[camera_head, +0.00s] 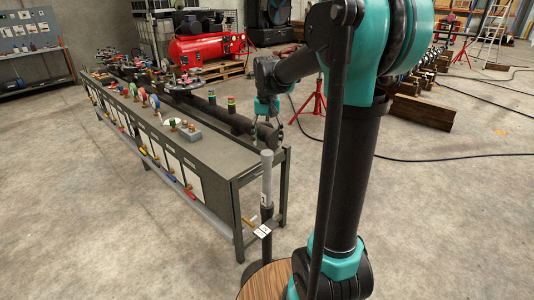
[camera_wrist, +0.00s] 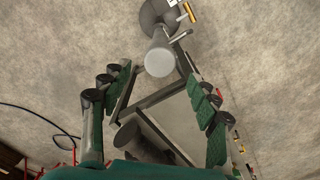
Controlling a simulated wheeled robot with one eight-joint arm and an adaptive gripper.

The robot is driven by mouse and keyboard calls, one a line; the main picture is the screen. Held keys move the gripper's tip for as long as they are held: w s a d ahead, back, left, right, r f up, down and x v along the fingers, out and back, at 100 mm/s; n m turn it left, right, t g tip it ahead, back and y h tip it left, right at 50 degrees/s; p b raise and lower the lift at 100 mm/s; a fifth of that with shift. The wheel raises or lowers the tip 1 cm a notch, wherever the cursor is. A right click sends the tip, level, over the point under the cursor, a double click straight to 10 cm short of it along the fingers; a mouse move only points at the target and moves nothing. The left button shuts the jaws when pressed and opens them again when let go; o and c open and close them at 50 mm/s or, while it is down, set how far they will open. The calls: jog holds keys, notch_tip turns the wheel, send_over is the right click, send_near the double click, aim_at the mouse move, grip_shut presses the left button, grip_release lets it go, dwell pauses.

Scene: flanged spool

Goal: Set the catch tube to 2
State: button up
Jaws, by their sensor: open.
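The catch tube is likely the upright post with a pale grey upper tube (camera_head: 267,180) at the bench's near end. Its lower part is dark, with a small white marked card (camera_head: 262,231) and a brass-coloured handle (camera_head: 249,222) beside it. In the wrist view I look down on its round grey top (camera_wrist: 159,62), which lies between the fingertips in the picture, with no contact seen. My gripper (camera_wrist: 156,76) is open, its green-padded fingers spread wide. In the head view my gripper (camera_head: 268,123) hangs just above the tube's top. The setting on the card is too small to read.
A long dark bench (camera_head: 190,150) runs away to the back left, carrying valves, colored wheels and a dark pipe. A red compressor (camera_head: 205,47) and a red stand (camera_head: 316,95) are behind. A round wooden top (camera_head: 265,282) is at the bottom. Concrete floor is free at left.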

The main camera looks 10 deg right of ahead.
aim_at(267, 152)
notch_tip(267, 152, down, 6)
jog(key=shift+f, duration=0.1)
dwell(0.4)
grip_shut()
